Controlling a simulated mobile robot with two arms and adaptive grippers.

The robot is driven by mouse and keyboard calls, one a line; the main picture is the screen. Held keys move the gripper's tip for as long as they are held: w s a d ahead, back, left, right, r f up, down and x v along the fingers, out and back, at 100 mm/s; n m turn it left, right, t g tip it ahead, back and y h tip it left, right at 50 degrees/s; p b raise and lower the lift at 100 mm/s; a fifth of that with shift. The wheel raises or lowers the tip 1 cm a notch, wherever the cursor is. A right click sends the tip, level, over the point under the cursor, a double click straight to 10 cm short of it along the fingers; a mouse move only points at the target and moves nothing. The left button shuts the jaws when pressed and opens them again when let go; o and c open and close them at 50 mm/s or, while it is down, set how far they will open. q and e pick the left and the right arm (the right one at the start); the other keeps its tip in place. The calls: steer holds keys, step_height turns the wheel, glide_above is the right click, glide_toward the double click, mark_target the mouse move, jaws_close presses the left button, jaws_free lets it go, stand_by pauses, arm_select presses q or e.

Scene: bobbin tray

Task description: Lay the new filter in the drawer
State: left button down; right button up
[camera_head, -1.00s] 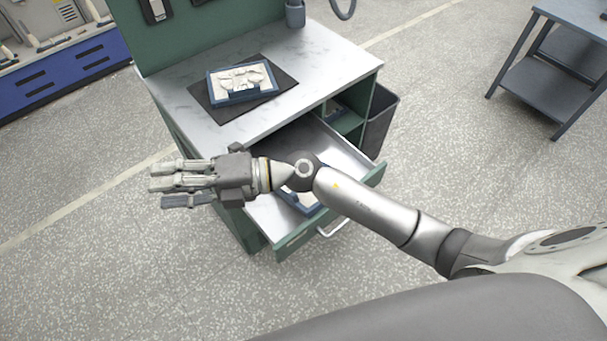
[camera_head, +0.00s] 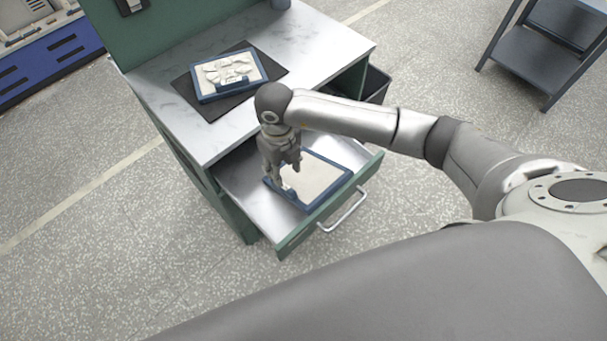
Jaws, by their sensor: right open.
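A clean filter with a blue frame and cream panel (camera_head: 322,180) lies in the open drawer, flat as far as I can tell. My right gripper (camera_head: 284,184) points down at the filter's left edge, beside a small blue tab on the frame. It is open; whether its fingers touch the frame I cannot tell. The drawer (camera_head: 240,180) is pulled out, with a green front and a metal handle (camera_head: 344,212). Another blue-framed filter (camera_head: 228,72), with an uneven, marked panel, lies on a black mat (camera_head: 203,106) on the worktop. My left gripper is not in view.
A dark bin (camera_head: 375,84) stands at the bench's right side. A dark side table (camera_head: 530,60) stands at the upper right. The floor in front of the drawer is free.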

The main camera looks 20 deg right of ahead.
mark_target(285, 187)
step_height(285, 187, down, 3)
steer(key=f, duration=0.1)
steer(key=f+p, duration=0.2)
steer(key=shift+s+f, duration=0.35)
steer(key=shift+f, duration=0.8)
jaws_close()
